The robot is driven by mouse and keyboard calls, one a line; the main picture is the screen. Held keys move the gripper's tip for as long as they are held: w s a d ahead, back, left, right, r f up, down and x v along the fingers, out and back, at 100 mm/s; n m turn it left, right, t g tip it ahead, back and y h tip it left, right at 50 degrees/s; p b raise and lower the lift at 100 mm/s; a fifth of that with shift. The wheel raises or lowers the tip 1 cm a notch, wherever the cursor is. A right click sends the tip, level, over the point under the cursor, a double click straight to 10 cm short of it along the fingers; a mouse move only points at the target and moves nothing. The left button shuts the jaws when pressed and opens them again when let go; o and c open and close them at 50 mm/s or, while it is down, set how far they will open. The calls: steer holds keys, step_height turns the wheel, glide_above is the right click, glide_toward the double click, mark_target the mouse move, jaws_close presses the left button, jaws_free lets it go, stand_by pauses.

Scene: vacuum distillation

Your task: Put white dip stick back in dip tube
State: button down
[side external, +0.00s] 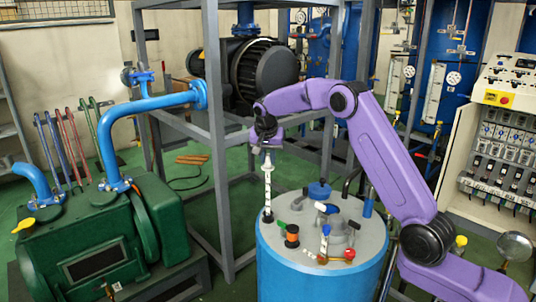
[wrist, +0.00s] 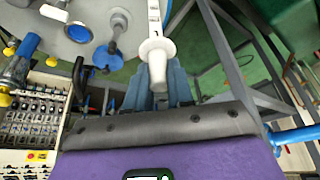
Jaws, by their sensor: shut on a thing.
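The white dip stick (side external: 267,187) hangs upright below my gripper (side external: 265,146) in the side view. It has dark marks along its length. In the wrist view the stick's white flared handle (wrist: 156,50) sits between the blue-grey fingers of my gripper (wrist: 158,82), which are shut on it. The stick's lower end meets a dark opening (side external: 268,217), seemingly the dip tube, at the left of the grey lid (side external: 340,250) of the blue drum (side external: 310,275). I cannot tell how far the tip is inside.
The lid carries an orange-and-black fitting (side external: 292,236), a blue cap (side external: 319,190), a red knob (side external: 349,254) and other valves. A grey frame post (side external: 217,150) and the green pump (side external: 85,250) stand to the left. A control panel (side external: 490,130) stands at right.

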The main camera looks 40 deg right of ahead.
mark_target(268, 184)
steer(key=shift+f, duration=8.85)
steer(key=shift+c, duration=1.7)
jaws_free()
steer(key=shift+r, duration=3.5)
